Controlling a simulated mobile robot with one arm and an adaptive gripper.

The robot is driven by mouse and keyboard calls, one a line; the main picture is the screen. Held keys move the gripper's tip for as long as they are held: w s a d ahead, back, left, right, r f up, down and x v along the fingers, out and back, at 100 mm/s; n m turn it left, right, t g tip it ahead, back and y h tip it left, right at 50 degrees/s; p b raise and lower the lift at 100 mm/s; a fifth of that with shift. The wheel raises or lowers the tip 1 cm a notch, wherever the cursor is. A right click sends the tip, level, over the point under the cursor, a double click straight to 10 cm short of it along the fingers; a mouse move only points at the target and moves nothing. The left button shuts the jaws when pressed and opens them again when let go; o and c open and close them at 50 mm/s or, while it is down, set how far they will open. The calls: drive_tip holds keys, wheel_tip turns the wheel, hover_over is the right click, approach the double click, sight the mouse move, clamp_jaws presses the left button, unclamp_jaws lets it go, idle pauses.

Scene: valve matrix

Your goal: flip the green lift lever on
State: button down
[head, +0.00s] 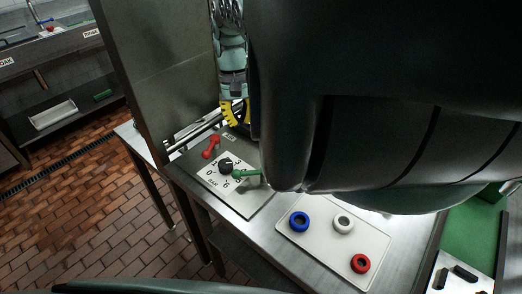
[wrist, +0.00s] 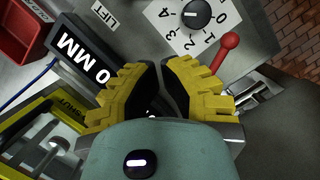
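A green lever (head: 247,172) shows in the head view beside the black dial knob (head: 225,163); my arm covers part of what lies to its right. I cannot make it out in the wrist view. My gripper (head: 235,113), with yellow ribbed fingers, is above the back of the same counter, behind the dial. In the wrist view my gripper (wrist: 163,68) has a narrow gap between its dark finger pads, and I see nothing clearly held. A LIFT label (wrist: 105,14) is on the panel, up and left of the fingers. Whatever lies under the fingers is hidden.
A red lever (wrist: 228,44) stands close to the right finger; it also shows in the head view (head: 210,147). A dark box with a "0 MM" display (wrist: 85,60) is at the left finger. A white board (head: 325,243) holds blue, white and red rings.

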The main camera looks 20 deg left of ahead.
sight(244, 164)
drive_tip(key=shift+s+f, duration=0.15)
drive_tip(key=shift+s, duration=0.1)
drive_tip(key=p+x, duration=0.1)
drive_tip(key=x, duration=0.9)
drive_tip(key=shift+f, duration=0.1)
drive_tip(key=shift+s+d+r+p, duration=0.3)
drive_tip(key=shift+r+p, duration=0.2)
drive_tip(key=shift+p, duration=0.7)
drive_tip(key=shift+s+d+r+p, duration=0.1)
drive_tip(key=shift+s+d+p, duration=0.1)
drive_tip(key=shift+p, duration=0.7)
drive_tip(key=shift+s+d+p, duration=0.45)
drive_tip(key=shift+s+p, duration=0.1)
drive_tip(key=shift+p, duration=0.55)
drive_tip(key=shift+s+d+r+p, duration=0.1)
drive_tip(key=shift+s+d+p, duration=0.25)
drive_tip(key=shift+p, duration=0.35)
drive_tip(key=shift+s, duration=0.15)
